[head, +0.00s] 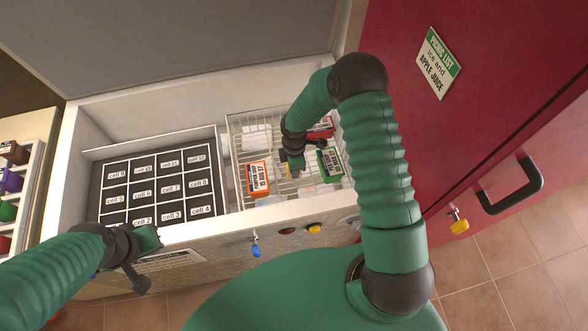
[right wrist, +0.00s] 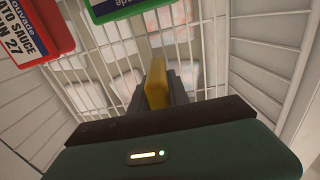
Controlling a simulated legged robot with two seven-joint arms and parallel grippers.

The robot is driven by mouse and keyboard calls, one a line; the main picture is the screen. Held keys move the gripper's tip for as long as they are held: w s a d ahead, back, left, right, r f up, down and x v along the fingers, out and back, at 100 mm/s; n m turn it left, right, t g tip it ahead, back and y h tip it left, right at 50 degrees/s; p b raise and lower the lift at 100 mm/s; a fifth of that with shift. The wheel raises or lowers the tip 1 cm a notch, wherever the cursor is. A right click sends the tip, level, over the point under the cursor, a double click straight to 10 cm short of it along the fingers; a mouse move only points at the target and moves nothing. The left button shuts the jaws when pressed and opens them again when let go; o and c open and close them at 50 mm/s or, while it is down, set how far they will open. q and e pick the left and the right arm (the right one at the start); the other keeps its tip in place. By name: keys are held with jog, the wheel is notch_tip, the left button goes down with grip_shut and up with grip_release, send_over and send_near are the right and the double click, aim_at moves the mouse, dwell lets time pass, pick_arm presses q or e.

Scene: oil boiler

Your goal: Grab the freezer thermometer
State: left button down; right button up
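A narrow yellow object, which looks like the freezer thermometer, shows in the right wrist view (right wrist: 157,84) between the dark fingers of my right gripper (right wrist: 158,92). The fingers look closed against its sides. In the head view my right gripper (head: 293,165) is down over the wire basket (head: 238,203), and only a small yellow piece shows beside it. Most of the object's face is hidden. My left gripper (head: 146,262) is in front of the freezer's left part; its finger opening is unclear.
The basket holds an orange-red box (head: 258,179), a green box (head: 331,162) and a red box (head: 322,127). A black cell tray (head: 216,200) fills the left compartment. The raised lid (head: 180,40) stands behind. A red door (head: 440,120) is at right.

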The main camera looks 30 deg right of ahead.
grip_shut()
